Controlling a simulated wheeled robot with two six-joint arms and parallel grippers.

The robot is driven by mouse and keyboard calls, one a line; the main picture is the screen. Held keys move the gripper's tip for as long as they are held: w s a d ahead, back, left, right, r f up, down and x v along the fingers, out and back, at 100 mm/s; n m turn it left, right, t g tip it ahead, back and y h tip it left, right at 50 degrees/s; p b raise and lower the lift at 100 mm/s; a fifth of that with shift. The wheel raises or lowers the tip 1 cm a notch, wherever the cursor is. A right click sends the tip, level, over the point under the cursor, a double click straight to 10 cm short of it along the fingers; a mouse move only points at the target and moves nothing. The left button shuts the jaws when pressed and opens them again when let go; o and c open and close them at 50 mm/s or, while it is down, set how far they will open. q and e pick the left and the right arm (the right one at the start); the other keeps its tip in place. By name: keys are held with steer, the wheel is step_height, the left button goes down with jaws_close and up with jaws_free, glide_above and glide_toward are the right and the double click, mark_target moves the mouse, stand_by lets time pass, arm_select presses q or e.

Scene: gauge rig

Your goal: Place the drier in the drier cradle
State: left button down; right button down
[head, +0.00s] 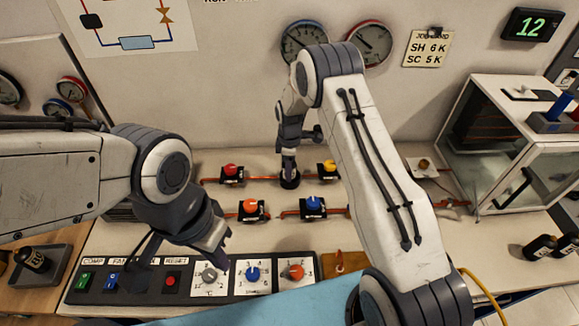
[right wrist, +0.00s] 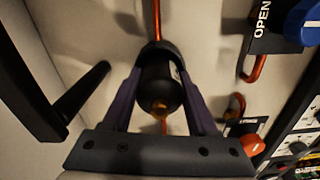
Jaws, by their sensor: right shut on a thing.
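The drier, a dark cylinder, shows in the right wrist view (right wrist: 160,82) between the two purple fingers of my right gripper (right wrist: 162,95). The fingers press on both its sides. In the head view my right gripper (head: 289,168) points down at the back pipe line, between the red valve (head: 231,174) and the yellow valve (head: 327,168). The drier's dark lower end (head: 289,181) shows below it, close to the bench. I cannot tell whether it touches its cradle, which I cannot make out. My left gripper (head: 219,243) hangs over the control panel; its fingertips are unclear.
A front pipe line carries an orange-red valve (head: 251,209) and a blue valve (head: 313,206). The control panel (head: 130,296) lies in front. A dark bottle (head: 33,259) stands in a left tray. A glass-fronted case (head: 520,165) and dark bottles (head: 540,247) are at the right.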

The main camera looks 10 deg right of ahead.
steer(key=shift+f, duration=0.2)
steer(key=shift+c, duration=0.9)
jaws_free()
steer(key=shift+r, duration=0.1)
